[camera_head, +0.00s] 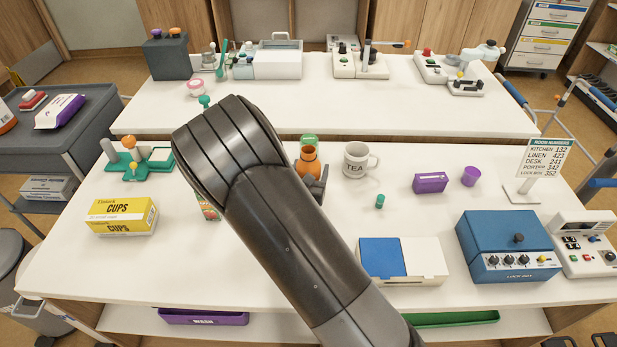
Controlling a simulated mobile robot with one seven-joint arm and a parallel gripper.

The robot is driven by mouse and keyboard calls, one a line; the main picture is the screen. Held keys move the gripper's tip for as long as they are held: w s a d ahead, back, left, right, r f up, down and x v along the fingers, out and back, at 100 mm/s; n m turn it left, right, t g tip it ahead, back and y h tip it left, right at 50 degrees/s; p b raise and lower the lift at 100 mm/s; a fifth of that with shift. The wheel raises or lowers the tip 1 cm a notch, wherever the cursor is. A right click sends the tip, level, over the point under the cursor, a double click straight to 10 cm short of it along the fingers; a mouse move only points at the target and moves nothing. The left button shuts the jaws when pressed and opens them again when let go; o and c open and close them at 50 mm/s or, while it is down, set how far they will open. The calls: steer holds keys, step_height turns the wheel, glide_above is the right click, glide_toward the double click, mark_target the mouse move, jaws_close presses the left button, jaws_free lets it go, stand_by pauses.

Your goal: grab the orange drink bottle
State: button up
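The orange drink bottle (307,160) stands upright near the middle of the front table, with a green part showing at its top. My arm reaches across the table from the lower right and hides the bottle's lower left side. Only a dark part of my gripper (318,184) shows, close against the bottle's lower right. The other finger is hidden behind my arm. I cannot tell whether the gripper is open, shut or touching the bottle.
A white TEA mug (355,161) stands just right of the bottle. A small green stopper (380,201) and a purple box (430,183) are farther right. A yellow cups box (122,216) is at left, and a partly hidden carton (208,208) stands beside my arm.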

mark_target(310, 162)
steer(key=c, duration=0.9)
steer(key=shift+r, duration=0.2)
steer(key=shift+r, duration=1.35)
steer(key=shift+s+d+r, duration=0.55)
steer(key=shift+d+r, duration=0.75)
steer(key=shift+d, duration=0.55)
steer(key=shift+s+d+r, duration=0.5)
steer(key=shift+d+r, duration=0.85)
steer(key=shift+d, duration=0.5)
steer(key=shift+s+d+r, duration=0.55)
steer(key=shift+d+r, duration=0.75)
steer(key=shift+d, duration=0.55)
